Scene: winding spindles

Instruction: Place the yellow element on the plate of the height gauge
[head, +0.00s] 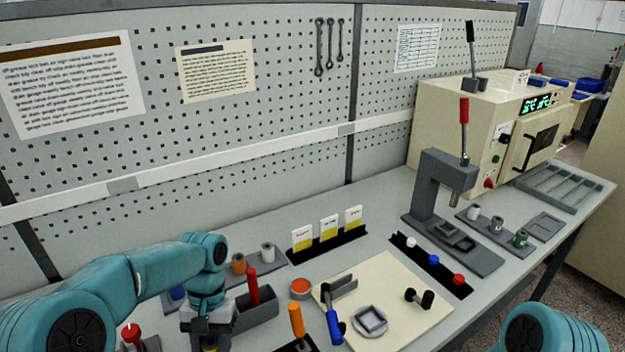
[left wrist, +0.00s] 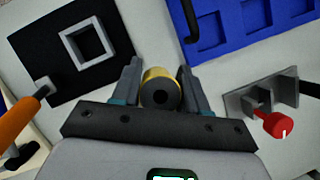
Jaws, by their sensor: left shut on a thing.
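The yellow element (left wrist: 152,75) is a short cylinder with a dark hole in its end, between the fingers of my left gripper (left wrist: 160,85) in the left wrist view. My left gripper is shut on it. In the head view my left gripper (head: 208,338) is at the bottom edge, and a little yellow (head: 210,349) shows below it. A black plate (left wrist: 62,83) with a raised grey square frame (left wrist: 70,48) lies left of the gripper in the wrist view. I cannot tell whether this is the height gauge. My right gripper is out of view.
An orange-handled tool (head: 296,320) stands right of my left gripper. A red-knobbed grey clamp (head: 131,333) is at its left. A grey box with a red handle (head: 253,288) stands behind. A blue pocketed tray (left wrist: 235,35) shows in the wrist view. A press (head: 435,180) stands farther right.

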